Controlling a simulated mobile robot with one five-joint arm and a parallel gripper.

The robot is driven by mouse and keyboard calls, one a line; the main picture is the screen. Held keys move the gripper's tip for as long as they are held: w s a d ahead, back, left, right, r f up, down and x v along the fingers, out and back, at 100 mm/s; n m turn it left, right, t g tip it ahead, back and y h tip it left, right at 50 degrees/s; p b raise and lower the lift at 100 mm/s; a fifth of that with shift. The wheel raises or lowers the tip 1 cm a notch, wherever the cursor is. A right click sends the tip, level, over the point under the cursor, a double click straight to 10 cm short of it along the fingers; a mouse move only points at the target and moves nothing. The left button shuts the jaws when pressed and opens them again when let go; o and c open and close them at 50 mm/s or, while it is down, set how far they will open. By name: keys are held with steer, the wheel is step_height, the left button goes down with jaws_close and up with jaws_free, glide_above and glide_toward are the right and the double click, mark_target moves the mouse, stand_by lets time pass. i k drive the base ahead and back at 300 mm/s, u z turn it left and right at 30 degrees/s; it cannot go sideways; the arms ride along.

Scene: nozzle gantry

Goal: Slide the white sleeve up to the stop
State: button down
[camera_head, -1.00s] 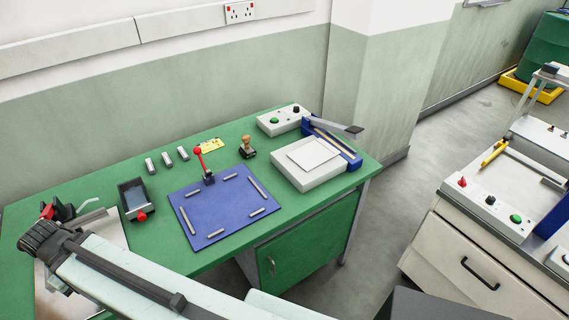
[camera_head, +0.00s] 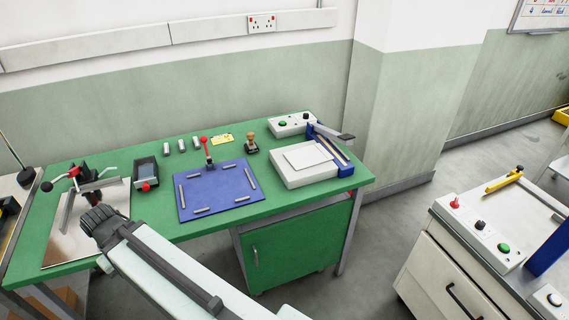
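I cannot make out a white sleeve or its stop in this view. My pale arm (camera_head: 165,262) reaches in from the bottom and ends at a dark ridged joint (camera_head: 97,222) at lower left, in front of the green bench. My gripper's fingers do not show.
The green bench (camera_head: 215,232) carries a blue mat (camera_head: 236,181) with a red-knobbed lever, a white box (camera_head: 300,178), a stamp (camera_head: 252,146), a dark tray (camera_head: 146,172) and a metal plate with a clamp (camera_head: 75,178). A white cabinet (camera_head: 425,265) with controls stands right, across open floor (camera_head: 380,225).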

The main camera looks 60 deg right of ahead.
mark_target(308, 155)
steer(key=z, duration=0.15)
steer(key=i, duration=0.9)
steer(key=u, duration=0.1)
